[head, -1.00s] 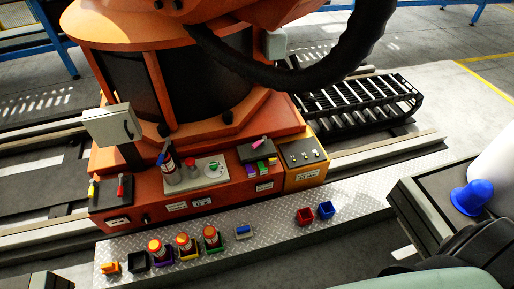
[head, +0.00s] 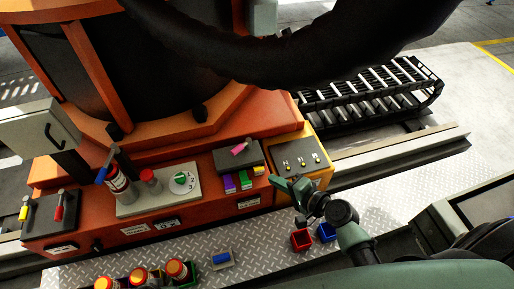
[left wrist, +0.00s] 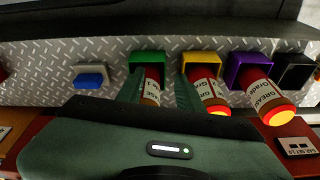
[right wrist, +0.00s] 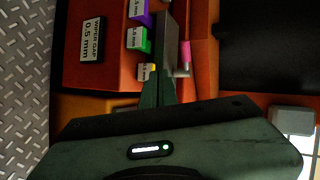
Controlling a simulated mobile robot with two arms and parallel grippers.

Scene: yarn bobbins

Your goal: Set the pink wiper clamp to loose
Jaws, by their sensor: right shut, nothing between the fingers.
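The pink wiper clamp lever (head: 241,148) sits on top of a dark box (head: 225,160) on the orange base. It also shows in the right wrist view (right wrist: 185,52), beside the dark box. My right gripper (head: 280,183) is shut and empty, to the right of and below the lever, near the yellow tab. My left gripper (left wrist: 160,92) shows only in its wrist view. Its fingers are apart, with a grease cartridge (left wrist: 151,88) visible between them; I cannot tell whether they touch it.
A yellow panel (head: 318,182) is right of the dark box. A grey plate with a green dial (head: 181,181) is to its left. A black hose (head: 300,50) hangs above. Red (head: 301,240) and blue (head: 326,232) bins stand on the metal walkway (head: 120,262).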

